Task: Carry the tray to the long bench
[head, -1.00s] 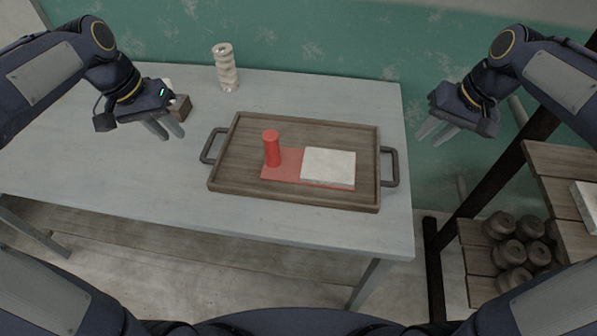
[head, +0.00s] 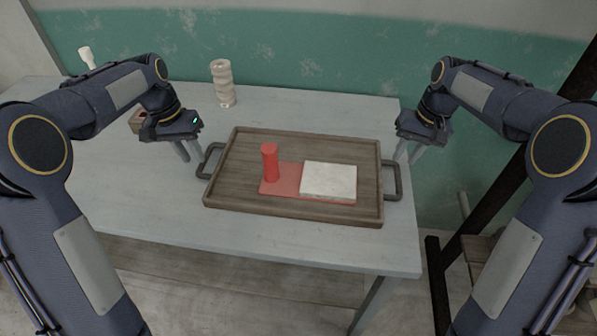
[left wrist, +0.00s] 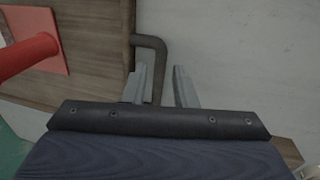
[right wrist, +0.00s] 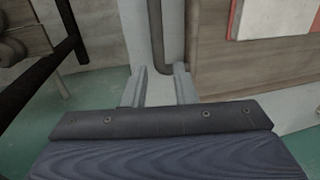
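The brown wooden tray (head: 235,195) lies flat on a pale table (head: 140,205). It holds a red upright cylinder (head: 270,163) and a white block (head: 329,181) on a red sheet (head: 284,180). Dark handles stick out at its left (head: 205,162) and right (head: 397,182) ends. My left gripper (head: 187,151) is open near the left handle; in the left wrist view that handle (left wrist: 152,42) reaches in between the fingers. My right gripper (head: 408,152) is open near the right handle; in the right wrist view that handle (right wrist: 156,30) shows between and beyond the fingertips. I cannot tell which surface is the long bench.
A pale ringed column (head: 223,83) stands at the back of the table. A small brown block (head: 136,121) is behind my left gripper. A green and grey wall closes the back. A dark-framed rack (head: 446,262) stands to the right, past a gap of floor.

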